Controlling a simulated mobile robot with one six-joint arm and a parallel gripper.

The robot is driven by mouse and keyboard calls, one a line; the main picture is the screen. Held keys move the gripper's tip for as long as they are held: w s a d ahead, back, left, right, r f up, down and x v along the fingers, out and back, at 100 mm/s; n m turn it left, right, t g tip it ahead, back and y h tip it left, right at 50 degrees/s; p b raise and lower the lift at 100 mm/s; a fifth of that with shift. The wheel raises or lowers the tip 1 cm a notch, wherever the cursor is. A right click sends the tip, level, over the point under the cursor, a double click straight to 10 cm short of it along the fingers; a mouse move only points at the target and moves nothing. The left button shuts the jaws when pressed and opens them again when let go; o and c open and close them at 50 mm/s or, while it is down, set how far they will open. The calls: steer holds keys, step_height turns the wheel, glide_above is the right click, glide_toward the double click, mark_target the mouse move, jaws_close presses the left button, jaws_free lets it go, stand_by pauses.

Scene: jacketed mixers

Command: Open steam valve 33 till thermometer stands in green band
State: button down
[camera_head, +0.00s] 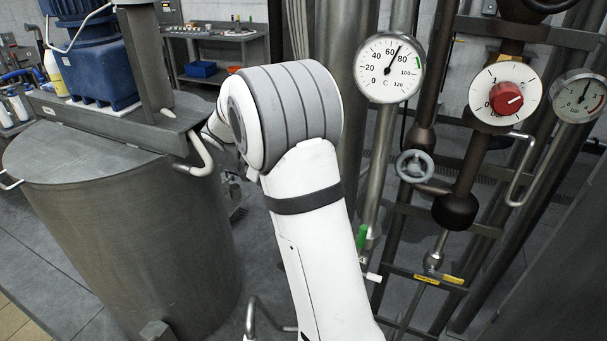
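The thermometer (389,68) is a round white dial in C, upper right of centre. Its needle points between 60 and 80, at roughly 70. A short green band (417,62) lies on its right side, between 80 and 100, and the needle is below it. A grey handwheel (414,166) is on the pipes below the thermometer. I cannot read a number 33 on any valve. My white arm fills the middle; my gripper is not in view.
A pressure gauge (580,97) is at the far right. A large steel vessel (130,235) with a blue motor (95,55) stands left. Dark pipes with a green-handled valve (361,238) and yellow tags (453,280) run right of my arm. A bench (225,35) stands behind.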

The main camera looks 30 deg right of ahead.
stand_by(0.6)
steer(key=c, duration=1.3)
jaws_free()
